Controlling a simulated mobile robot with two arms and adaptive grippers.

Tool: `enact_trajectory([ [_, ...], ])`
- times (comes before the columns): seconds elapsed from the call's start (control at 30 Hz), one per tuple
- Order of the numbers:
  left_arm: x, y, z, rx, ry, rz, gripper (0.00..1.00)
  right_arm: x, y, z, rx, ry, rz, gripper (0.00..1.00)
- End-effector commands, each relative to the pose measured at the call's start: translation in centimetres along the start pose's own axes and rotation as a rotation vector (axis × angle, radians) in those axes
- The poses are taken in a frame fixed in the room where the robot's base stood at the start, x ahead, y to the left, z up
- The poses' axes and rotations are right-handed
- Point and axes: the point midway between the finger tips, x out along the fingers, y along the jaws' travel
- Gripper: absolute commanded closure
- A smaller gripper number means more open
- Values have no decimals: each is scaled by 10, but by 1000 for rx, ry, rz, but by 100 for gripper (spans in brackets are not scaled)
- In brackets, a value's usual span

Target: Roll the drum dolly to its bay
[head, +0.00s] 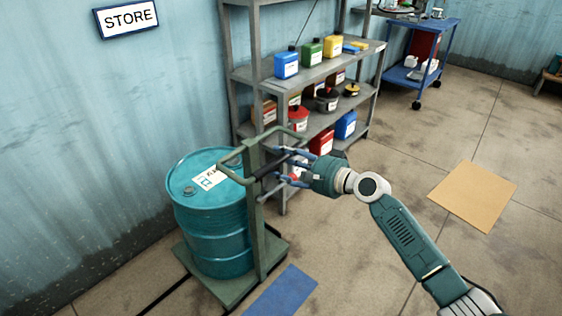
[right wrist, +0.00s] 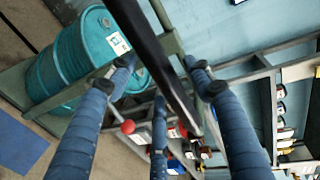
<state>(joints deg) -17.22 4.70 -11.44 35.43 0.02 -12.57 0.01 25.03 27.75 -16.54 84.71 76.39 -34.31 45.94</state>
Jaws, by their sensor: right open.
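The drum dolly has a green base (head: 232,291) and an upright green post with a bent tube handle (head: 297,134) and a dark grip. A teal drum (head: 215,226) with a white label stands upright on the base, by the wall. My right gripper (head: 279,168) is at the handle, its blue fingers spread on either side of the dark grip. In the right wrist view the dark grip bar (right wrist: 155,55) runs between the open fingers; I cannot tell whether they touch it. My left gripper is not in view.
A blue floor patch (head: 283,291) lies just right of the dolly and a tan one (head: 473,195) farther right; neither shows a name. A shelf rack (head: 268,95) with bottles and cans stands close behind. A blue cart (head: 432,75) is at the back. Floor between is clear.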

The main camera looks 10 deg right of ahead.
Motion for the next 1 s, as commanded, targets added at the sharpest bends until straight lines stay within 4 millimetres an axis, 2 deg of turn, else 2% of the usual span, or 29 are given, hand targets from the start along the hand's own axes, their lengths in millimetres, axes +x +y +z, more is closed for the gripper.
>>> enact_trajectory([
  [0.3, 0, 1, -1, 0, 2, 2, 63, -68, 3, -2, -1, 3, 4, 49],
  [0.5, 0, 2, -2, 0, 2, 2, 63, -97, 2, -3, 0, 3, 3, 49],
  [0.67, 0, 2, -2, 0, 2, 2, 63, -105, 1, -3, 1, 3, 1, 49],
  [1.0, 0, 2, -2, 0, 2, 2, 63, -105, 1, -3, 1, 3, 0, 49],
])
